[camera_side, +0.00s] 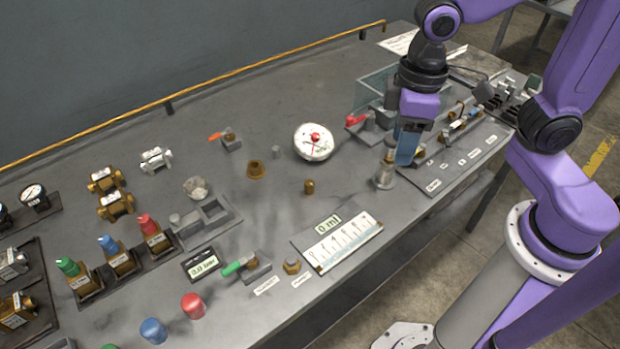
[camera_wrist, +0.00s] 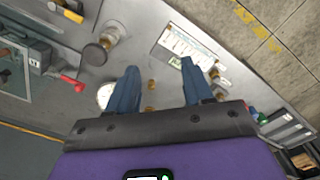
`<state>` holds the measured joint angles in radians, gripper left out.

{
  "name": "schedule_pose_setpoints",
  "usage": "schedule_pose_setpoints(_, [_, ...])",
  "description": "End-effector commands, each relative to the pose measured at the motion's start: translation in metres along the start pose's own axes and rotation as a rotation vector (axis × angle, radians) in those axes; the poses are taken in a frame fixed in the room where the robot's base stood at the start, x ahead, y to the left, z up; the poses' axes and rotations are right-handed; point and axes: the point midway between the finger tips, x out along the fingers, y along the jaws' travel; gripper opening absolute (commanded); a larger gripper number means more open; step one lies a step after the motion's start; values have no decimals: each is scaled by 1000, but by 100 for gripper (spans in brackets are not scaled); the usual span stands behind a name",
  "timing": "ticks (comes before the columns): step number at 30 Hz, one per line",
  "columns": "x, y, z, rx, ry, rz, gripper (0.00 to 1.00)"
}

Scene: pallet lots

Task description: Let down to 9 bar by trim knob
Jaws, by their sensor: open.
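A round white gauge (camera_side: 314,142) with a red centre stands mid-bench; it shows partly behind a finger in the wrist view (camera_wrist: 105,95). Its reading is too small to tell. A brass-topped metal fitting (camera_side: 384,177) stands right of it. Small brass knobs stand below the gauge (camera_side: 309,187) and at the front edge (camera_side: 292,266). I cannot tell which is the trim knob. My gripper (camera_side: 407,159) is above the bench beside the brass-topped fitting, partly in front of it. In the wrist view its blue fingers (camera_wrist: 158,78) are apart, with nothing held between them.
A white scale plate (camera_side: 338,240) lies near the front edge. Red-handled valve (camera_side: 357,119) and a clear-walled box (camera_side: 375,92) stand near my gripper. The bench between gauge and scale plate is mostly clear.

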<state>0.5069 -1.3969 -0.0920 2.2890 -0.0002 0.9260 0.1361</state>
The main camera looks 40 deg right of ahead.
Motion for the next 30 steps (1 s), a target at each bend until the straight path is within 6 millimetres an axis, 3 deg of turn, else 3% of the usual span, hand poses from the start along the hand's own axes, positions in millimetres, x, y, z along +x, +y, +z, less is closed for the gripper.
schedule_pose_setpoints(6, [3, 12, -54, 162, -6, 3, 51])
schedule_pose_setpoints(18, [14, 40, -135, 453, -15, 9, 51])
schedule_pose_setpoints(24, [20, 52, -158, 560, -18, 10, 51])
schedule_pose_setpoints(30, [24, 56, -165, 597, -19, 11, 51])
